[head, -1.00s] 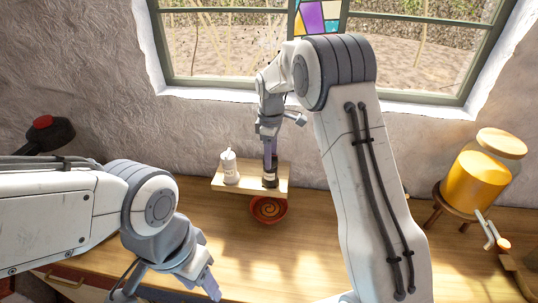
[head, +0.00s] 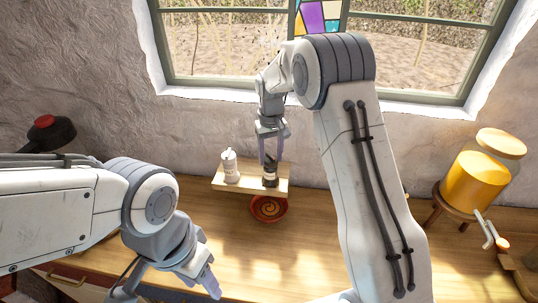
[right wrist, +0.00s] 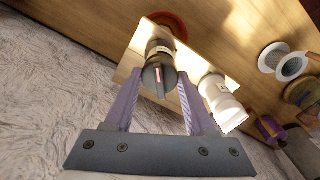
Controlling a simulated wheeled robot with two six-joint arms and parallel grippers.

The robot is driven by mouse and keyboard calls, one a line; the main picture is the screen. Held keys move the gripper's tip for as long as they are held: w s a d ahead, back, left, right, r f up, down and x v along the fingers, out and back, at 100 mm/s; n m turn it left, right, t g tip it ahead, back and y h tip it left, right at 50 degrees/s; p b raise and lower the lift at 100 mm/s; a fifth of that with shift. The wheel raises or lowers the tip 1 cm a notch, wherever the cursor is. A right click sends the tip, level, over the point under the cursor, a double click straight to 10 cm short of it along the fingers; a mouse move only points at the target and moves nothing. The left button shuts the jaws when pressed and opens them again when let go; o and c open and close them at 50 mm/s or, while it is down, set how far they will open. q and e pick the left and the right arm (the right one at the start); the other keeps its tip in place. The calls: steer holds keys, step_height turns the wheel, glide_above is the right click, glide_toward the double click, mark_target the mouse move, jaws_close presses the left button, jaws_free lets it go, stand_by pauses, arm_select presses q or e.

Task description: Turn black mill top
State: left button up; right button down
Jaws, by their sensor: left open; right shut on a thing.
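The black mill (head: 270,178) stands upright on a small wooden shelf (head: 215,183) by the wall. In the right wrist view its dark top (right wrist: 155,78) lies between the two purple fingers. My right gripper (head: 270,160) comes down from above and is shut on this top. A white mill (head: 230,168) stands just left of the black mill; it also shows in the right wrist view (right wrist: 220,100). My left gripper (head: 207,282) is open and empty at the lower left, over the counter's front. The fingers partly hide the black top in the head view.
A red bowl (head: 268,210) with a spiral pattern sits below and in front of the shelf. A yellow-orange dispenser (head: 475,180) on a wooden stand is at the right. A black and red object (head: 45,132) is at the left. The counter's middle is clear.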

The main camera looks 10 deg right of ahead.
steer(key=m, duration=0.4)
steer(key=shift+m, duration=2.1)
steer(key=shift+c, duration=1.1)
jaws_free()
steer(key=shift+r, duration=0.1)
